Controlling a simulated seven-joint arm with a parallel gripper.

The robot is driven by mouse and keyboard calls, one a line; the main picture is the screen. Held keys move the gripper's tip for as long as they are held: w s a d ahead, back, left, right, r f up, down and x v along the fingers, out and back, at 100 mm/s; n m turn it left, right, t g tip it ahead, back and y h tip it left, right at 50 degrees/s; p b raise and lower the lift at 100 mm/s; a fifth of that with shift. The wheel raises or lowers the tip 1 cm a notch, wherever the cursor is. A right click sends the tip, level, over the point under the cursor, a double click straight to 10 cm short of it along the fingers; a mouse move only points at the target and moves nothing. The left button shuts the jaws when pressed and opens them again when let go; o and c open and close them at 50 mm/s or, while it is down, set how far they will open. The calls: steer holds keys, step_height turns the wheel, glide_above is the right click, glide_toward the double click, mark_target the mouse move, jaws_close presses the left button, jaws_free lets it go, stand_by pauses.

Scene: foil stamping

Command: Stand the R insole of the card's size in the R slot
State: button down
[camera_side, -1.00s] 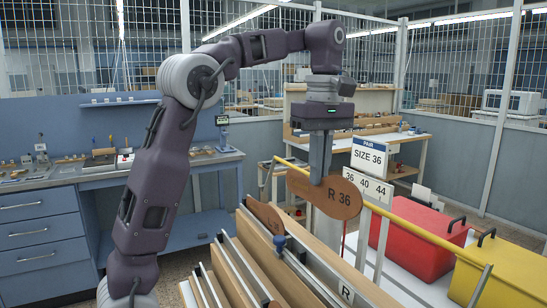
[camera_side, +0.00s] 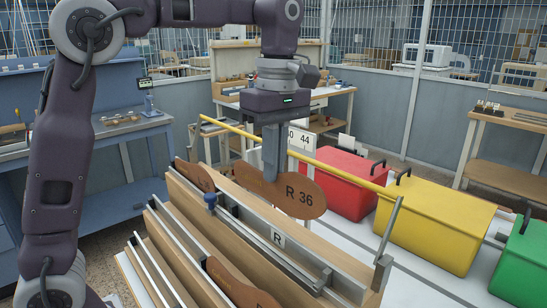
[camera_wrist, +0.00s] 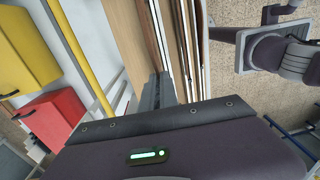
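The R insole (camera_side: 300,196), a brown sole marked "R 36", hangs level from my gripper (camera_side: 270,172), whose fingers are shut on its left part. In the side view it is over the upper part of the wooden rack (camera_side: 335,250), behind and above the slot label "R" (camera_side: 277,236). I cannot tell whether its lower edge is inside the slot. Another brown insole (camera_side: 195,175) stands in the rack to the left, partly hidden. In the wrist view the fingers (camera_wrist: 152,92) point down at the rack boards; the insole is not clearly visible.
A yellow rail (camera_side: 300,160) runs behind the insole. Red (camera_side: 345,180), yellow (camera_side: 430,222) and green (camera_side: 520,262) boxes stand beyond it. A blue knob (camera_side: 210,200) sits on the rack.

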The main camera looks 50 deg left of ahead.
steer(key=shift+f, duration=4.7)
steer(key=c, duration=1.6)
jaws_free()
steer(key=shift+o, duration=0.2)
steer(key=shift+r, duration=0.1)
step_height(320, 180, up, 8)
steer(key=shift+r, duration=0.45)
